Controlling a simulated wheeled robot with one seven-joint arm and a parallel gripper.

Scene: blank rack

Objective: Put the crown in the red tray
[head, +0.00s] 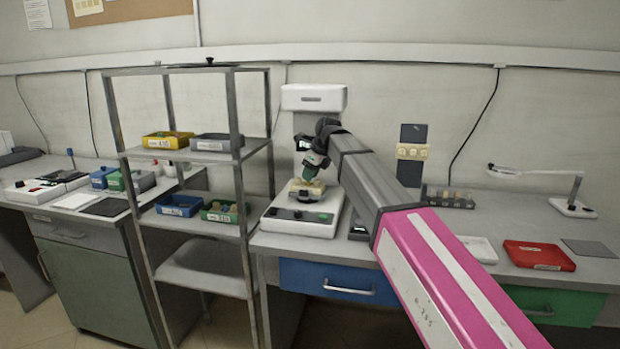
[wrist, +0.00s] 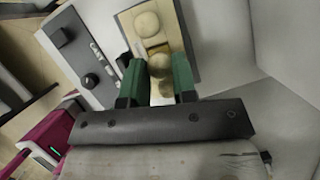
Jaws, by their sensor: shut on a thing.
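My gripper (head: 312,166) is at the white bench machine right of the shelf rack, pointing down over its tan plate. In the wrist view its green fingers (wrist: 159,82) are closed on a small tan rounded piece, which I take to be the crown (wrist: 160,65). It is partly hidden between the fingers and is at or just above the plate (wrist: 182,28); I cannot tell whether it touches. Another pale round piece (wrist: 146,24) sits on the plate beyond. The red tray (head: 538,255) lies on the right bench and looks empty.
The machine (head: 290,218) has a white upper housing (head: 314,97) close above my gripper. The metal shelf rack (head: 200,157) with coloured bins stands left. A white tray (head: 478,249), a small rack (head: 450,198) and a lamp (head: 575,208) stand on the right bench.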

